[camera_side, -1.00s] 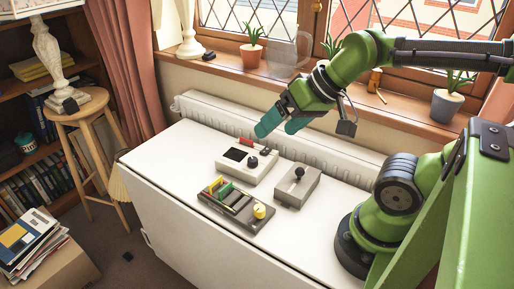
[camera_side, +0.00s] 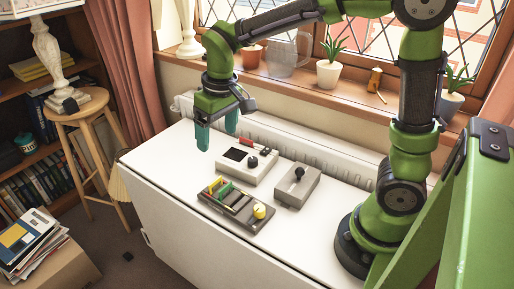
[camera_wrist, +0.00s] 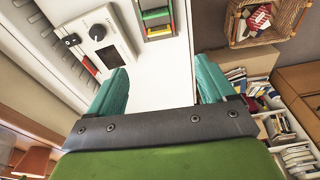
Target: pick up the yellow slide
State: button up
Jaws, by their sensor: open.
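A dark rack (camera_side: 226,219) on the white table holds thin coloured slides, including a green one (camera_side: 225,189). A small yellow strip, seemingly the yellow slide (camera_side: 215,183), shows near the rack's left end; it is partly hidden by its neighbours. In the wrist view the rack (camera_wrist: 179,20) is cut off by the top edge. My gripper (camera_side: 217,136) points down with its teal fingers apart and empty. It is above the table's back left part, behind and above the rack. In the wrist view its fingers (camera_wrist: 162,82) have bare table between them.
A yellow round knob (camera_side: 260,211) sits at the rack's right end. A white box with a dark knob (camera_side: 245,167) and a grey box with a lever (camera_side: 297,187) stand behind the rack. The table's left part (camera_side: 165,165) is clear.

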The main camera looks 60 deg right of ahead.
send_over(215, 181)
jog(key=f, duration=1)
jog(key=shift+s+d+f, duration=0.25)
jog(key=shift+s+f, duration=0.05)
jog(key=shift+s, duration=0.1)
jog(key=shift+w+a+f, duration=0.1)
jog(key=shift+w+f, duration=0.1)
jog(key=shift+f, duration=1.15)
jog(key=shift+w+a+f, duration=0.1)
jog(key=shift+w+f, duration=0.05)
jog(key=shift+f, duration=1.2)
jog(key=shift+c, duration=0.3)
jog(key=c, duration=1)
